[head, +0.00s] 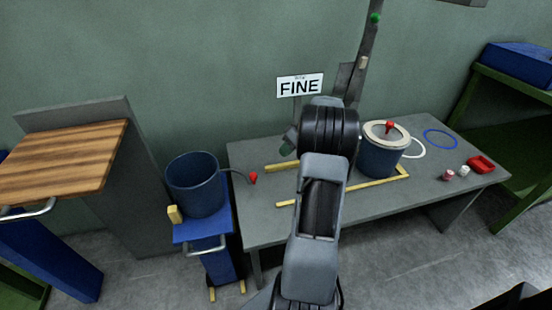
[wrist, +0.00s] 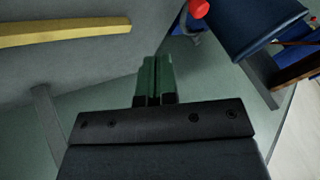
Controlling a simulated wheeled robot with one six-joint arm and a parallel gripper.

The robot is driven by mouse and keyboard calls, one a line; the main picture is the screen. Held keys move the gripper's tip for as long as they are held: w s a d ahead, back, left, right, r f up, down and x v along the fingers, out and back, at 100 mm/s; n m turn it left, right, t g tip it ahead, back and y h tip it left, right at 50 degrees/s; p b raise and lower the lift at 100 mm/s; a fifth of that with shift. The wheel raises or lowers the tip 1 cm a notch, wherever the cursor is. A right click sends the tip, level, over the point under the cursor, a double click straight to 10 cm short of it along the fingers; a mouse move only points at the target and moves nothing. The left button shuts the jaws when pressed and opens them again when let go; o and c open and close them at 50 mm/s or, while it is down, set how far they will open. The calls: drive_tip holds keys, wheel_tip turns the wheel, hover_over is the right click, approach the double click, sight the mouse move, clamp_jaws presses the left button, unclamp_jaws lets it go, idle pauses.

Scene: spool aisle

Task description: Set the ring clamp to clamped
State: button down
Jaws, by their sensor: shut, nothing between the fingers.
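A blue drum (head: 194,185) stands open on a blue cart at the left of the table. A thin curved lever with a red knob (head: 253,178) reaches from its rim over the table's left end. I cannot tell whether this lever belongs to the ring clamp, or its state. In the wrist view the red knob (wrist: 199,9) and the drum (wrist: 258,25) show at top right. A second blue drum (head: 379,158) with a pale lid and red knob stands on the table. My gripper (head: 289,142) is mostly hidden by my arm; its green fingers (wrist: 154,80) are shut and empty, apart from the knob.
The grey table (head: 265,225) has yellow strips (head: 335,192) around its middle. A blue ring (head: 440,139), a red tray (head: 481,164) and small pots lie at right. A FINE sign (head: 300,86) stands behind. A wood-topped cart (head: 70,160) is at far left.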

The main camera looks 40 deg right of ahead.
drive_tip(key=b+x, duration=0.1)
drive_tip(key=x, duration=0.2)
drive_tip(key=a+x, duration=0.1)
drive_tip(key=x, duration=0.2)
drive_tip(key=a+r+b+x, duration=0.1)
drive_tip(key=x, duration=0.2)
drive_tip(key=shift+s+a+f+b, duration=0.1)
drive_tip(key=shift+a+f+b, duration=0.2)
drive_tip(key=shift+a, duration=0.7)
